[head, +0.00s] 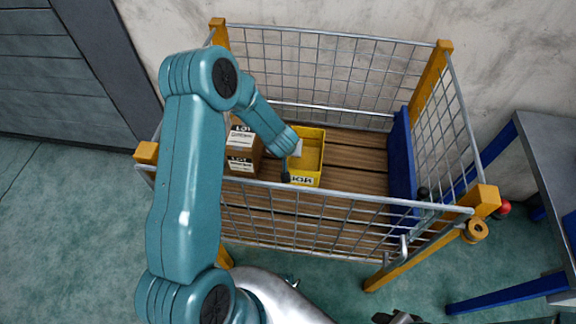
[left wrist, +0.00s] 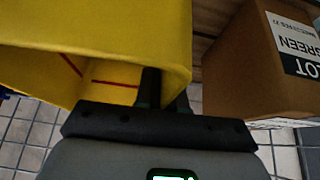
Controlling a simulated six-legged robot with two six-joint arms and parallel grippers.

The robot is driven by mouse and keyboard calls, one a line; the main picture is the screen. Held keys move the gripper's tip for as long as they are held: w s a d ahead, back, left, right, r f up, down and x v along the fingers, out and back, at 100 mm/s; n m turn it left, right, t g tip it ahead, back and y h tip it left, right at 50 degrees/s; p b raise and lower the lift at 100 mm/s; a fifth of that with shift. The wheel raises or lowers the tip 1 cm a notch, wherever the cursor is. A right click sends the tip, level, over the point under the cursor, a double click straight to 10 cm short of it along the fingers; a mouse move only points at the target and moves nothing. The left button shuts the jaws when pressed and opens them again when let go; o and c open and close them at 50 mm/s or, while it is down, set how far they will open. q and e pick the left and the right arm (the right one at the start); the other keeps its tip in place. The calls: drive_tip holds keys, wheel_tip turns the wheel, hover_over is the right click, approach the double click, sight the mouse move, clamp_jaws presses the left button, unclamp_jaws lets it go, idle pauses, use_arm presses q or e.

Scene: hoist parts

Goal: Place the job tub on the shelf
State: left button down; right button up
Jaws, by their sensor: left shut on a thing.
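The yellow job tub (head: 312,150), with a white label on its front, is inside a wire-mesh cage with a slatted wooden deck (head: 355,180). My left gripper (head: 289,172) reaches over the cage's front rail to the tub's left side. In the left wrist view the gripper (left wrist: 165,90) is shut on the wall of the tub (left wrist: 110,35), one finger inside it. A red line shows inside the tub. I cannot tell whether its base touches the slats. My right gripper is not seen.
Cardboard boxes labelled LOT (head: 242,163) stand close left of the tub; one box (left wrist: 262,65) is right of the gripper in the wrist view. A blue panel (head: 401,160) stands at the deck's right end. Bare slats lie between tub and panel.

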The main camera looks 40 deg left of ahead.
sight(304, 157)
use_arm(q)
drive_tip(key=shift+f+b, duration=0.8)
drive_tip(key=shift+f, duration=1.8)
drive_tip(key=shift+f, duration=0.15)
drive_tip(key=c, duration=1.6)
unclamp_jaws()
drive_tip(key=shift+f, duration=0.1)
drive_tip(key=o, duration=0.4)
drive_tip(key=shift+c, duration=0.2)
